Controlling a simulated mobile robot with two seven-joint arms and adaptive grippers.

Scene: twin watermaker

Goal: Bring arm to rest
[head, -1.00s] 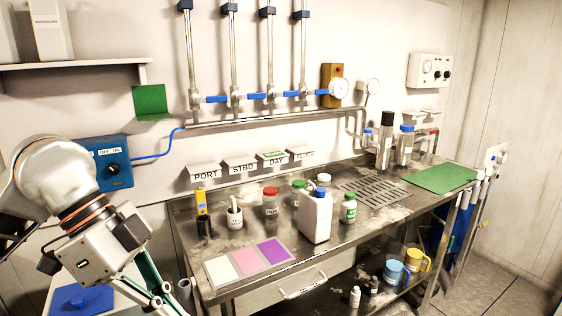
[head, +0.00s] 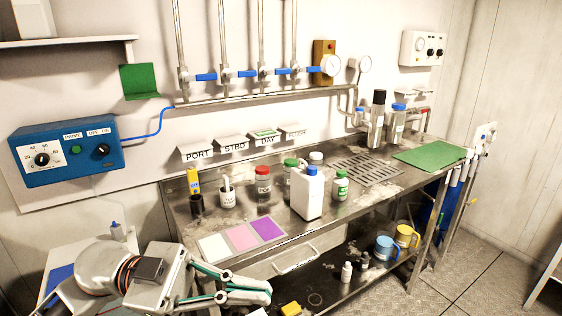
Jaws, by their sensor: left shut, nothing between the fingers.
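My left arm comes in at the lower left of the head view. My left gripper (head: 268,291) has its fingers together with nothing between them. It is in front of the bench's front edge, low and to the left, apart from the bottles and the coloured mats. My right gripper is not in view.
The steel bench (head: 330,215) carries a white jug (head: 307,195), several bottles, coloured mats (head: 241,238) and a green mat (head: 430,155). A blue control box (head: 68,150) hangs on the wall at left. Blue and yellow mugs (head: 405,236) stand on the lower shelf. Floor at right is clear.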

